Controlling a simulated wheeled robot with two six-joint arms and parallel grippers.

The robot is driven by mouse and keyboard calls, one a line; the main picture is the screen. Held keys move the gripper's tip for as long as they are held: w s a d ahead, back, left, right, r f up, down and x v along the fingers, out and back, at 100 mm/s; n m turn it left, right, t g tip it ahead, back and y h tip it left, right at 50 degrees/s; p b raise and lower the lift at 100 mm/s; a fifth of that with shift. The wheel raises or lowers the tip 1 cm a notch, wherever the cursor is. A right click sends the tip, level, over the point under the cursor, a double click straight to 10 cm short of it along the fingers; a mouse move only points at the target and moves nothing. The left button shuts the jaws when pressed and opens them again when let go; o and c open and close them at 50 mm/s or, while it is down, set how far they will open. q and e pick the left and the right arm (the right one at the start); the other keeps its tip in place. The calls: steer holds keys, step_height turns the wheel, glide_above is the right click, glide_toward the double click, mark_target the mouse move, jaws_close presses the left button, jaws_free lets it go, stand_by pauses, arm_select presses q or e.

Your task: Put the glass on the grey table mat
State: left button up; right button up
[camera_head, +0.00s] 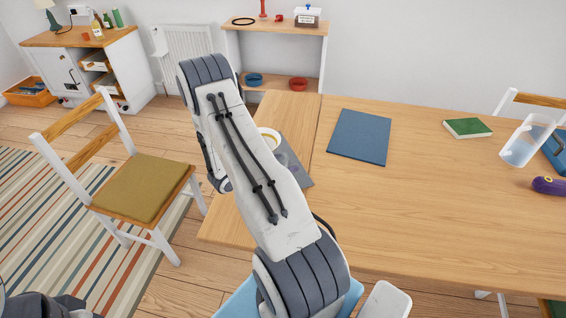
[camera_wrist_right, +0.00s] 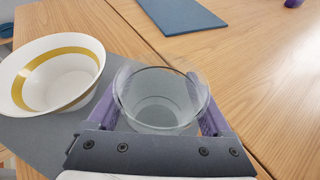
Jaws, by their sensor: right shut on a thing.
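The clear glass (camera_wrist_right: 160,100) is between the purple fingers of my right gripper (camera_wrist_right: 158,88) in the right wrist view, upright and gripped. The grey table mat (camera_wrist_right: 38,133) lies on the table to the left of and below the glass; whether the glass touches it I cannot tell. In the head view my right arm covers most of the grey mat (camera_head: 298,169) and hides the glass and gripper. A white bowl with a yellow band (camera_wrist_right: 62,75) stands on the mat beside the glass; part of it shows in the head view (camera_head: 270,137). My left gripper is not in view.
A blue mat (camera_head: 360,137) lies further right on the wooden table (camera_head: 400,210). A green book (camera_head: 467,128), a clear pitcher (camera_head: 525,142) and a purple object (camera_head: 548,186) are at the right. The table's middle is clear. A chair (camera_head: 145,188) stands at the left.

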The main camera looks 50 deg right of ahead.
steer(key=shift+f, duration=0.2)
steer(key=o, duration=1.3)
steer(key=shift+o, duration=0.2)
steer(key=shift+r, duration=0.1)
steer(key=shift+a+r, duration=0.1)
steer(key=shift+r, duration=0.1)
steer(key=v, duration=1.2)
steer(key=shift+b, duration=0.45)
